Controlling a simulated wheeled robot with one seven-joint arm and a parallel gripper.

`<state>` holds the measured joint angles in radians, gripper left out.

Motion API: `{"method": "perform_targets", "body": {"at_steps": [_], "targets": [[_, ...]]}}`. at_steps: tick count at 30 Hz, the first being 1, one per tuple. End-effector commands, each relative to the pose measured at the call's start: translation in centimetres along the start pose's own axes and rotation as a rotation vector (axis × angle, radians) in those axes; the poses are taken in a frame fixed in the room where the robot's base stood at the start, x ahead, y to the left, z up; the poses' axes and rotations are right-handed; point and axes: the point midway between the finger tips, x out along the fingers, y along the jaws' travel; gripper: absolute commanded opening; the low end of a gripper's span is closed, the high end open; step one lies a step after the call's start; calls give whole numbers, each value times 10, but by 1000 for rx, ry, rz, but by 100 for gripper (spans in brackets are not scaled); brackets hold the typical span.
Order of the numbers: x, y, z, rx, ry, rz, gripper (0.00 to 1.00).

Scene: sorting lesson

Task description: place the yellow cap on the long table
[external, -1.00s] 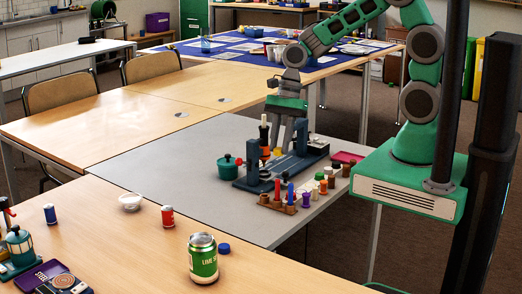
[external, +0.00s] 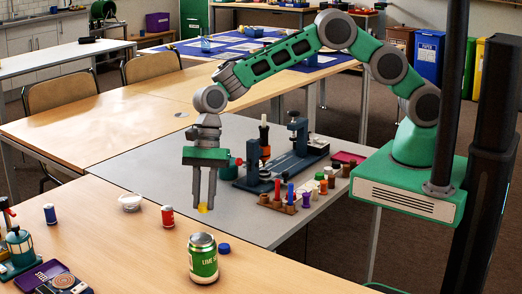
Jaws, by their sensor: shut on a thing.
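My gripper (external: 204,207) points down and is shut on the yellow cap (external: 203,208), which shows small between its fingertips. In the picture it is above the border between the grey table (external: 165,155) and the wooden table (external: 110,235) in front. The cap appears to be held in the air. Which of the tables is the long table I cannot tell from the picture.
A dark vise-like device (external: 290,165) and several small bottles are behind right.

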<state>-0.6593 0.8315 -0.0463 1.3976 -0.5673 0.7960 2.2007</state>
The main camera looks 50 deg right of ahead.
Motion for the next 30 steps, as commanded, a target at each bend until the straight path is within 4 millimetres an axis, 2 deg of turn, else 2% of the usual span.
{"method": "perform_targets", "body": {"at_steps": [3, 7, 12, 16, 28, 29, 30], "targets": [[28, -19, -4, 1, 1, 4, 0], [48, -36, -6, 0, 0, 1, 0], [63, -46, -8, 1, 1, 1, 0], [82, -44, -17, 2, 1, 4, 0], [94, -45, -22, 0, 1, 0, 0], [92, -46, -21, 0, 0, 0, 24], [92, -45, -21, 0, 0, 0, 28]]}}
